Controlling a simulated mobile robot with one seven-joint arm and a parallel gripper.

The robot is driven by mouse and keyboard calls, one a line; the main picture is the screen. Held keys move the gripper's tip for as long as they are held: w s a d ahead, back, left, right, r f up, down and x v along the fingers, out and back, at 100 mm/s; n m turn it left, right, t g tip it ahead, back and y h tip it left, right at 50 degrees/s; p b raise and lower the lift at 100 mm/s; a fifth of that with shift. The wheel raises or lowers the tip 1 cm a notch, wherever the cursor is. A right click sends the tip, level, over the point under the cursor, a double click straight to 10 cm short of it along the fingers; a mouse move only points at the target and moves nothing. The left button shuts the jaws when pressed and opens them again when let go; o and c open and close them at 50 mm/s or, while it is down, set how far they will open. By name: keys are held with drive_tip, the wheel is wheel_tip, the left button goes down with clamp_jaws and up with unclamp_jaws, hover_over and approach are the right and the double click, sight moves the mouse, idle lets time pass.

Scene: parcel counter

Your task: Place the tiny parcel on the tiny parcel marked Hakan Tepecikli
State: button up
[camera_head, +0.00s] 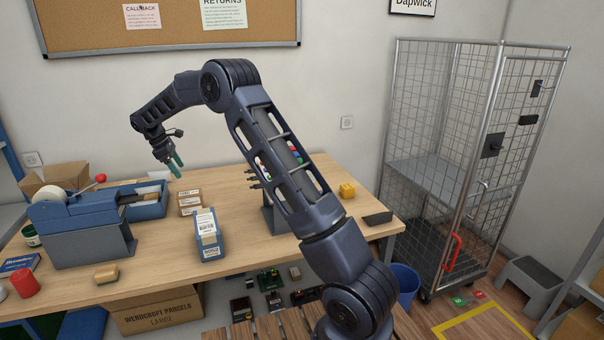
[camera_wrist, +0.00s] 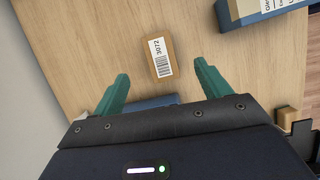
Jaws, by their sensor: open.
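A small brown parcel (camera_wrist: 160,55) with a white label reading 3072 lies on the wooden counter in the wrist view, just beyond my open fingertips and apart from them. A brown parcel (camera_head: 190,203) shows near mid-counter in the head view. The names on the labels are too small or cut off to read. My gripper (camera_head: 174,169) is open and empty above the counter; in the wrist view its green fingers (camera_wrist: 160,84) are spread.
A blue tray (camera_head: 150,210) stands beside a blue-grey tape dispenser (camera_head: 80,225) at the left. A wire cage trolley (camera_head: 440,150) stands beyond the counter.

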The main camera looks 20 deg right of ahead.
drive_tip(key=s+d+r+m+y, duration=0.1)
drive_tip(key=s+d+r+m, duration=0.2)
drive_tip(key=s+d+r, duration=0.4)
drive_tip(key=s+d+r+m+t+y, duration=0.15)
drive_tip(key=s+d+r, duration=0.35)
drive_tip(key=d, duration=0.5)
drive_tip(key=s+d+r+m, duration=0.4)
drive_tip(key=s+d+r, duration=0.2)
drive_tip(key=d, duration=0.2)
drive_tip(key=s+d+m+t+y, duration=0.1)
drive_tip(key=s+d+m, duration=0.1)
drive_tip(key=s+d, duration=0.4)
drive_tip(key=s+d+m, duration=0.2)
drive_tip(key=s+d, duration=0.1)
drive_tip(key=s, duration=0.5)
drive_tip(key=s+d+f+m+t, duration=0.1)
drive_tip(key=s+d+f+m, duration=0.1)
drive_tip(key=s, duration=0.5)
drive_tip(key=s+d+f+m+t, duration=0.1)
drive_tip(key=s+d+f+m, duration=0.2)
drive_tip(key=s, duration=0.5)
drive_tip(key=shift+s+d+f+y, duration=0.15)
drive_tip(key=shift+f+y, duration=0.05)
drive_tip(key=shift+y, duration=0.15)
